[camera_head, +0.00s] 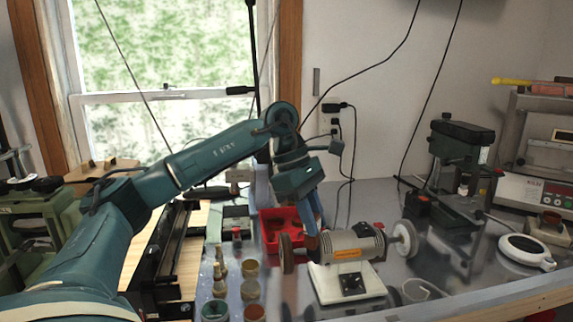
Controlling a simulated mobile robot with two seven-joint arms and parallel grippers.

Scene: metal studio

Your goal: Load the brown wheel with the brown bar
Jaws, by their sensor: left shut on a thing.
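The brown wheel (287,254) is on the left end of a grey bench polisher (350,248) with a white base. My left gripper (313,228) comes down from above, just right of the brown wheel. It is shut on a small brown piece (311,243), which looks like the brown bar. The bar is close beside the wheel and in front of the polisher's left end; I cannot tell whether it touches the wheel. The fingers hide part of the bar. My right gripper is not in view.
A white wheel (405,240) is on the polisher's right end. A red bin (269,233) stands behind the brown wheel. Small jars (250,289) stand at the front left. A green drill press (455,165) and a round white device (526,250) are to the right.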

